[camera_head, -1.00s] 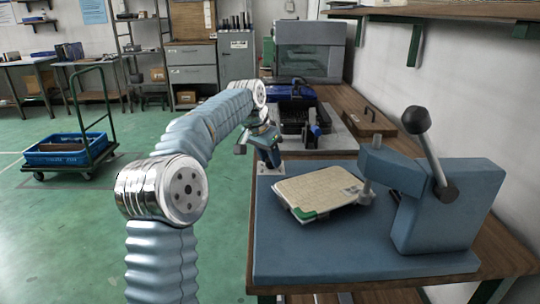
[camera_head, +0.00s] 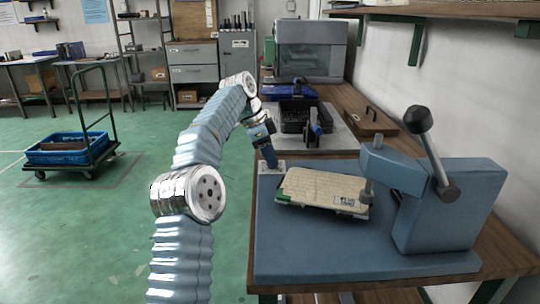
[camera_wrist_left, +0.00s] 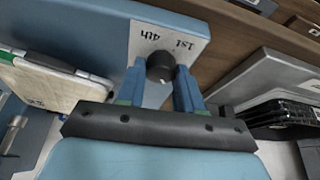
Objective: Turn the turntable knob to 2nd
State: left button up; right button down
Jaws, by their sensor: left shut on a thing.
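The dark round knob (camera_wrist_left: 160,67) sits on a light label plate (camera_wrist_left: 150,42), where "1st" and "4th" read upside down in the left wrist view. My left gripper (camera_wrist_left: 161,75) is shut on the knob, one blue finger on each side. In the head view my left gripper (camera_head: 270,158) reaches down to the label plate (camera_head: 268,167) at the base's far left corner; the knob is hidden there. The turntable's cream tray panel (camera_head: 320,187) lies on the blue base (camera_head: 330,245), with a green corner at its left front. I cannot read a pointer position on the knob.
A blue press block with a black-ball lever (camera_head: 417,120) stands right of the panel, its arm over the panel's right end. The front of the blue base is clear.

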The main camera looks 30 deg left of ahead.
dwell(0.4)
pick_arm(q)
jog(key=o, duration=1)
